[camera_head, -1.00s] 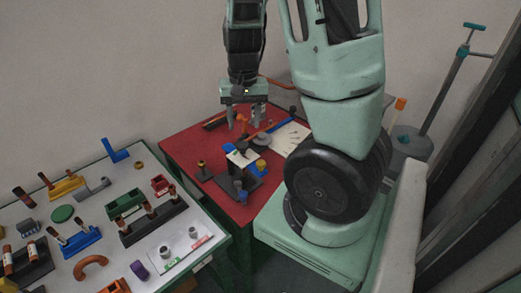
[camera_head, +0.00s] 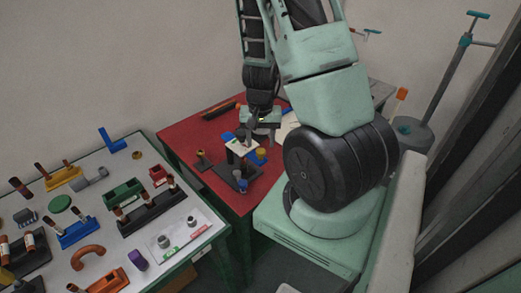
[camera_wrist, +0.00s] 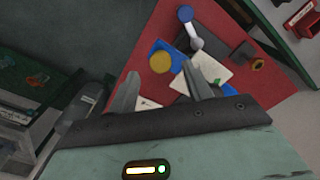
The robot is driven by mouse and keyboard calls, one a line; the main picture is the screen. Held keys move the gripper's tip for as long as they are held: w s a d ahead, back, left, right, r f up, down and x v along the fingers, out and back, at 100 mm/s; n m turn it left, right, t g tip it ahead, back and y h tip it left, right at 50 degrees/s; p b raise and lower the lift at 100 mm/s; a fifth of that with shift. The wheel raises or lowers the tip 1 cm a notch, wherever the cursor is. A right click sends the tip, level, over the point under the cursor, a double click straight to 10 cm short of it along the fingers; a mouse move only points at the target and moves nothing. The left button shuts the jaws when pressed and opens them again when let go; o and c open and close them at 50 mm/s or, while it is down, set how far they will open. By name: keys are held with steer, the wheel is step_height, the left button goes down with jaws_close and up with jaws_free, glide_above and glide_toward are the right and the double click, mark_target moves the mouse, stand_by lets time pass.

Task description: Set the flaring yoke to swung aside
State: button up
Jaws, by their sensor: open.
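A small fixture with a black base (camera_head: 232,179) stands on the red table, with a white plate (camera_head: 240,149) and a yellow round part (camera_head: 260,153) above it. I cannot tell for sure which part of it is the flaring yoke. In the wrist view, the yellow round part (camera_wrist: 161,62), white plates (camera_wrist: 212,66) and a grey lever with a blue end (camera_wrist: 187,14) show beyond the fingers. My gripper (camera_head: 262,133) is open just above and behind the fixture. In the wrist view, nothing shows held between its fingers (camera_wrist: 161,76).
A pale table (camera_head: 110,190) at left carries several coloured holders and loose parts. A small dark post (camera_head: 203,160) stands left of the fixture on the red table (camera_head: 180,140). A stand with a teal handle (camera_head: 470,40) is at right.

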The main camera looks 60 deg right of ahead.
mark_target(261, 150)
steer(key=shift+f, duration=1.65)
